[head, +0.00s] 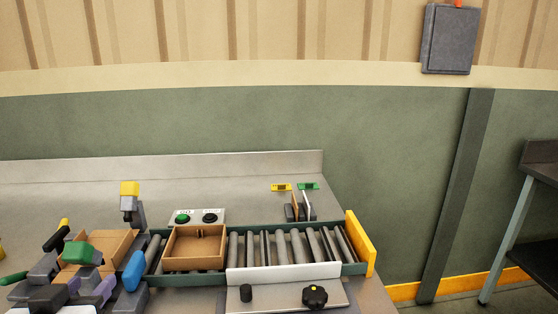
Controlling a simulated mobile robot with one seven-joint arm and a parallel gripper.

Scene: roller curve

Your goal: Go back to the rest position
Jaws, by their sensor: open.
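I cannot make out my gripper or its fingertips in the head view. A crowded cluster of grey, green, purple and blue shapes (135,270) fills the lower left corner. I cannot tell whether any of it is part of my arm.
A roller conveyor (285,246) runs along the bench, with an open brown tray (195,262) at its left and a yellow end plate (360,243) at its right. Beside it are a button box (196,217), a yellow-topped post (130,197) and a front knob panel (285,296). A table (540,165) stands right.

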